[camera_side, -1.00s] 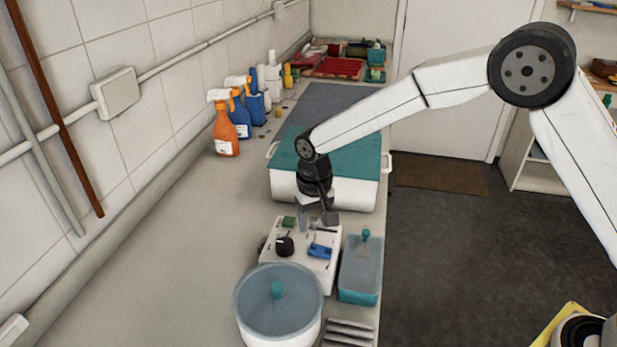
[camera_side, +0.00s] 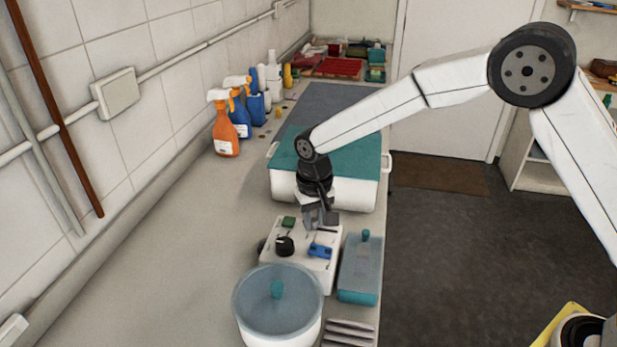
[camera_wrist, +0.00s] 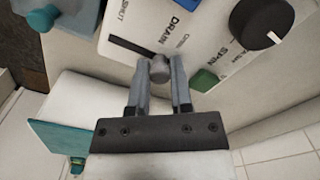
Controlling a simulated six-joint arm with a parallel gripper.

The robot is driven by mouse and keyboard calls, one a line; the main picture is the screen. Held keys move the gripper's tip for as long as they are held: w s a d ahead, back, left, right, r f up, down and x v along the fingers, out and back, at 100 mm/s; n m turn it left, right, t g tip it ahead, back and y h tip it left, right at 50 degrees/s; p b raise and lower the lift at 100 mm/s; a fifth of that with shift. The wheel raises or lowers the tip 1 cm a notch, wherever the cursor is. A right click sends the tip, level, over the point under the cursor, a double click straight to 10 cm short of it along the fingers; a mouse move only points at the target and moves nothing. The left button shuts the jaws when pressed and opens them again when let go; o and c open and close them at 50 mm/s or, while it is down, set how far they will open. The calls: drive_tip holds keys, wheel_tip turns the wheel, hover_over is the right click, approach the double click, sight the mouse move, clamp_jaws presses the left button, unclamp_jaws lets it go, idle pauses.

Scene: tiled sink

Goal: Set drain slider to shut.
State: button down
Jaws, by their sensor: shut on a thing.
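The white control panel (camera_wrist: 210,45) carries a dark drain slot (camera_wrist: 130,48) with printing beside it that reads "DRAIN", and "SHUT" near its far left end. The grey drain slider knob (camera_wrist: 159,69) stands at the other end of the slot, away from the "SHUT" print. My gripper (camera_wrist: 160,72) is shut on this knob, a finger on each side. In the side view my gripper (camera_side: 321,224) is down at the panel's back edge, and it hides the slider there.
A black dial (camera_side: 285,246), a green button (camera_side: 289,222) and a blue handle (camera_side: 320,251) share the panel. A lidded pot (camera_side: 278,315) stands in front and a teal-based box (camera_side: 359,270) on the right. A white bin with a teal lid (camera_side: 350,160) is close behind.

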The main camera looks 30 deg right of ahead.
sight(335, 232)
idle(0.7)
drive_tip(key=shift+s+d, duration=1.55)
drive_tip(key=shift+d, duration=0.05)
drive_tip(key=c, duration=0.5)
unclamp_jaws()
drive_tip(key=shift+r, duration=3.95)
drive_tip(key=shift+s, duration=0.1)
